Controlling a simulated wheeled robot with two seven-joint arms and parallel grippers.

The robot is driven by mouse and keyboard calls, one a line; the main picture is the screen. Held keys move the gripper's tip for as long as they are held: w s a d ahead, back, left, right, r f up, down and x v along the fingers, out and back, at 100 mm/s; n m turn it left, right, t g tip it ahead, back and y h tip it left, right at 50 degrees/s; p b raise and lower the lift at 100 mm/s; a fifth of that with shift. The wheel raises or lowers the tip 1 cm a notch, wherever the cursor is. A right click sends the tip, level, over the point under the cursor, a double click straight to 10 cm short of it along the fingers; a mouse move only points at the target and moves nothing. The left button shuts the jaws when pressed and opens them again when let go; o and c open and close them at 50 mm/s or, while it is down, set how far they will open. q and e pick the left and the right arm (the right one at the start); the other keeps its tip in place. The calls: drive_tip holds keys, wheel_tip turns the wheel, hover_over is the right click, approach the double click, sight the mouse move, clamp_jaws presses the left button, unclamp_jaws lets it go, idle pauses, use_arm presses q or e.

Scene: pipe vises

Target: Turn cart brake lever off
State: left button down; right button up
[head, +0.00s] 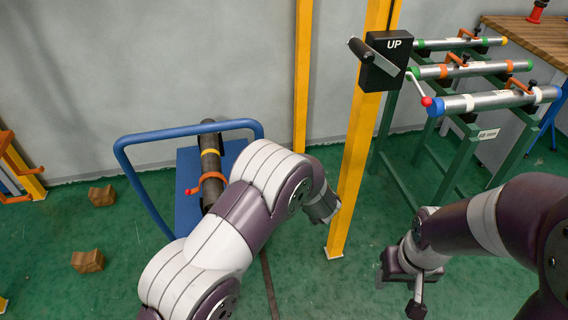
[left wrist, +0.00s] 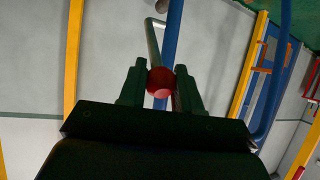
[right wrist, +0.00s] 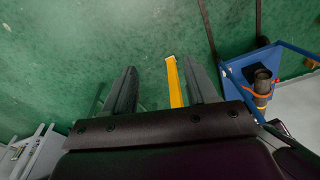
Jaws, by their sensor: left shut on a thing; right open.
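The blue cart (head: 186,165) stands left of centre in the head view, partly hidden by my left arm. In the left wrist view, my left gripper (left wrist: 160,76) is shut on a red ball knob (left wrist: 158,84) at the end of a pale rod (left wrist: 152,40). A blue tube runs close behind the knob. In the head view my left arm hides this grip and the lever. My right gripper (head: 398,288) is over the green floor at lower right. It is open and empty in the right wrist view (right wrist: 162,82).
A dark pipe (head: 209,165) with coloured bands rests on the cart. A yellow post (head: 350,180) bears a black box marked UP (head: 385,62). A green rack (head: 405,180) with several pipes stands at right. Wooden blocks (head: 88,261) lie at left.

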use_arm(q)
drive_tip(key=r+p, duration=0.1)
drive_tip(key=w+g+p, duration=0.1)
drive_tip(key=p, duration=0.1)
drive_tip(key=shift+a+r+p, duration=0.2)
drive_tip(key=shift+r+p, duration=0.1)
drive_tip(key=shift+r, duration=0.1)
drive_tip(key=shift+w+f+h+p, duration=0.15)
drive_tip(key=shift+h+p, duration=0.15)
drive_tip(key=shift+p, duration=0.05)
use_arm(e)
wheel_tip(320, 180, up, 6)
drive_tip(key=shift+c, duration=0.3)
